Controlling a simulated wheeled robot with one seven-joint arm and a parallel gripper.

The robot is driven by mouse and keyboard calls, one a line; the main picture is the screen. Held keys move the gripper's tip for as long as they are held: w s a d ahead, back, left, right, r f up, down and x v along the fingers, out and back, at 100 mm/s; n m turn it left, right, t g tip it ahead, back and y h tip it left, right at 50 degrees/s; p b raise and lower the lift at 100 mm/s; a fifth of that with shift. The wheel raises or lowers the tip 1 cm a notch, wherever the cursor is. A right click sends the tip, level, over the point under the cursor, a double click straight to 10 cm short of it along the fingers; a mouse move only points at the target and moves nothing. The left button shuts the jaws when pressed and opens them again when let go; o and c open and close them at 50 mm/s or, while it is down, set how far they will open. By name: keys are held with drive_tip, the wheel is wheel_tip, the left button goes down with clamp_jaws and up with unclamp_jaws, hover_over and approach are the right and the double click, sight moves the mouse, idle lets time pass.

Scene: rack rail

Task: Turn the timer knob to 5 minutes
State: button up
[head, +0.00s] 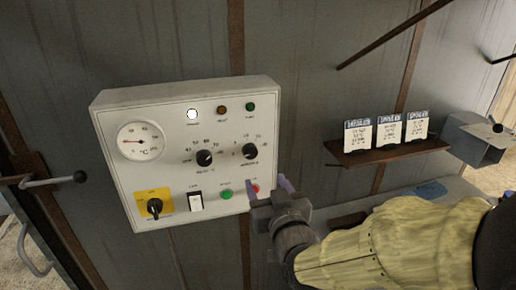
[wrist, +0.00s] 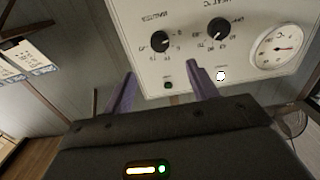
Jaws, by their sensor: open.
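The timer knob (head: 249,151) is the black right-hand knob of two on the white control panel (head: 125,190), with a number scale around it. In the upside-down wrist view it is the left knob (wrist: 160,41), with a small light pointer mark; the minute it points to is too small to read. My gripper (head: 268,187) is open and empty, its two purple fingers in front of the panel's lower right part in the head view. In the wrist view the fingers (wrist: 161,72) stand apart on either side below the timer knob, not gripping it.
A second black knob (head: 204,158), a dial gauge (head: 140,141), a yellow-plated switch (head: 154,206), a white rocker (head: 196,201) and a green button (head: 226,194) share the panel. A shelf (head: 390,152) with several cards is at right. A lever handle (head: 55,181) is at left.

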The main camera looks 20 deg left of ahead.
sight(251, 154)
drive_tip(key=p+x, duration=0.4)
drive_tip(key=x, duration=0.6)
drive_tip(key=shift+w+a+r, duration=0.15)
drive_tip(key=shift+w+a, duration=0.1)
drive_tip(key=shift+w+a+p, duration=0.3)
drive_tip(key=shift+w+a, duration=0.1)
drive_tip(key=shift+w, duration=0.2)
drive_tip(key=shift+c, duration=0.5)
